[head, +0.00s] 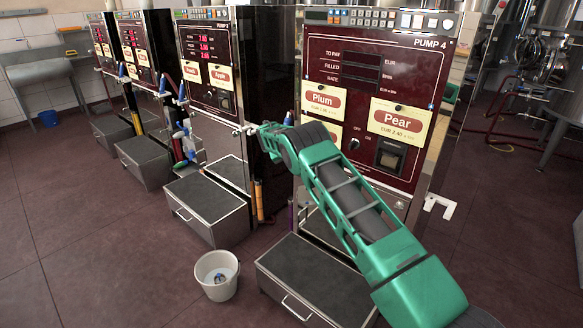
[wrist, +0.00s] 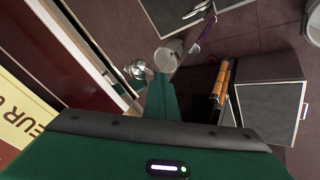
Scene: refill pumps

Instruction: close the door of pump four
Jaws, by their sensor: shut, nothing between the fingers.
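Pump four (head: 375,60) stands at the right in the head view. Its dark red front panel, the door (head: 340,75), carries Plum and Pear labels. I cannot tell how far the door stands from the cabinet. My green arm crosses in front of the panel. My gripper (head: 262,130) is at the panel's left side, its fingers shut and empty. In the wrist view the door (wrist: 75,50) runs along the left with its metal edge, and a shiny metal knob (wrist: 135,70) is beside my gripper's tips (wrist: 160,85). Whether they touch is unclear.
Pump three (head: 208,60) and more pumps stand to the left. A white bucket (head: 217,275) is on the floor between steel boxes (head: 205,205) with dark tops. A white bracket (head: 440,205) sticks out at pump four's right. The floor at the lower left is clear.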

